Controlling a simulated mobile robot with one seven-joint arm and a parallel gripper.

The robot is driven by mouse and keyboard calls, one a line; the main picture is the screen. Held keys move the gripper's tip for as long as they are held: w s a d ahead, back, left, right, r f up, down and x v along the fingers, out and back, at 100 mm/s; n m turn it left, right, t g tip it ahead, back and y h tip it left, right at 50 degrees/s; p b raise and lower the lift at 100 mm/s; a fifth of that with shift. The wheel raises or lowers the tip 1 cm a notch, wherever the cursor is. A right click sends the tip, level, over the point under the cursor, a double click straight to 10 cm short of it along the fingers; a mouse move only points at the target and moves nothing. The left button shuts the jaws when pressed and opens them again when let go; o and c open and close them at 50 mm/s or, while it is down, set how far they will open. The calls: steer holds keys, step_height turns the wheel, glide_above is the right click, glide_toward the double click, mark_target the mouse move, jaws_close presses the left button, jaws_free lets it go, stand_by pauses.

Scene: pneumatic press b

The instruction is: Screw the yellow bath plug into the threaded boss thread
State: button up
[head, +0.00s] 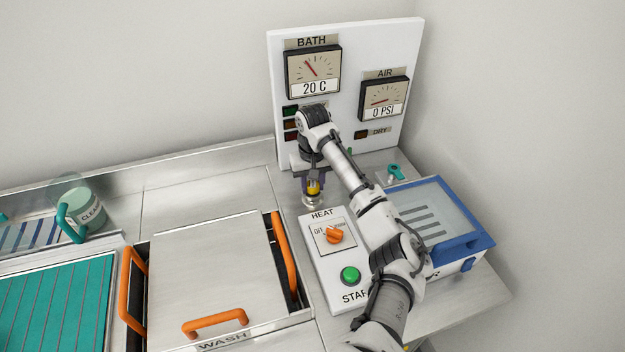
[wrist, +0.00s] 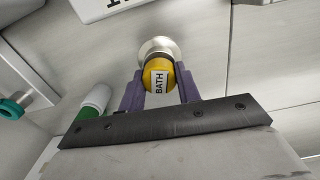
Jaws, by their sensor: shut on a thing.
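The yellow bath plug (head: 313,187) is between the fingers of my gripper (head: 313,185), just behind the heat control box. In the wrist view the plug (wrist: 158,77) carries a white label reading BATH, and the purple fingers of my gripper (wrist: 160,92) are shut on its two sides. The metallic threaded boss (head: 312,202) is directly below the plug; its round flange (wrist: 158,47) shows beyond the plug in the wrist view. The plug looks in line with the boss. How deep it sits in the thread is hidden.
The white HEAT box (head: 325,262) with orange knob (head: 335,234) and green button (head: 350,275) stands close in front. The gauge panel (head: 390,58) rises behind. A blue-framed box (head: 457,243) is at right, the lidded WASH bath (head: 205,265) at left.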

steer(key=shift+m, duration=0.4)
steer(key=shift+r+m+p, duration=0.2)
steer(key=shift+m+p, duration=0.1)
steer(key=shift+p, duration=0.5)
steer(key=shift+m+p, duration=0.4)
steer(key=shift+f, duration=0.2)
steer(key=o, duration=0.8)
steer(key=shift+n, duration=0.7)
